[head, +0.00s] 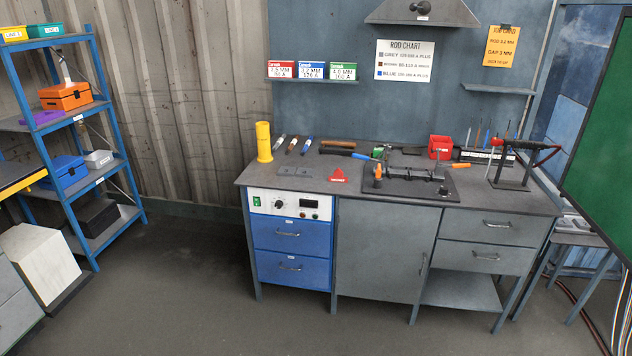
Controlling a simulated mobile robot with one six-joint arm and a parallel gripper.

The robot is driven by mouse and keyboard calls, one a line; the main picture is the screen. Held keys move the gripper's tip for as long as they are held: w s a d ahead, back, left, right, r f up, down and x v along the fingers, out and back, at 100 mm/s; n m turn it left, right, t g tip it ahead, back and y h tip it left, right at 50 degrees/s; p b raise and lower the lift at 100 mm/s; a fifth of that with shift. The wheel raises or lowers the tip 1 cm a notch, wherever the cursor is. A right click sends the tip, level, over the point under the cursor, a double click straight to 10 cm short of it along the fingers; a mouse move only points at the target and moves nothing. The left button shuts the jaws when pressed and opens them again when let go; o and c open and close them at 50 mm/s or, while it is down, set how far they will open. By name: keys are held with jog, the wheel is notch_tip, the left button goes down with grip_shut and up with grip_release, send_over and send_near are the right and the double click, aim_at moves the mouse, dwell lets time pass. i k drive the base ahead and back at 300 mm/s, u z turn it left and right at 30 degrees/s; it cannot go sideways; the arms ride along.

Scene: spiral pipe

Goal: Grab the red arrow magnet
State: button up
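A small, flat red piece with a roughly triangular shape, which looks like the red arrow magnet (338,175), lies on the grey workbench top (360,199) near its front edge. It sits left of a dark plate with a clamp-like fixture (410,173) and right of some flat grey pieces (296,170). Nothing visibly covers it. My gripper is not in view.
A yellow cylinder (264,142) stands at the bench's left end, and a red box (440,147) at the back right. A blue shelf rack (94,150) is at the left. A green panel (603,150) is at the right. The floor before the bench is clear.

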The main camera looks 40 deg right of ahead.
aim_at(338, 175)
jog(key=i, duration=0.95)
jog(key=u, duration=0.15)
jog(key=k, duration=0.9)
jog(key=z, duration=0.15)
jog(key=i, duration=0.7)
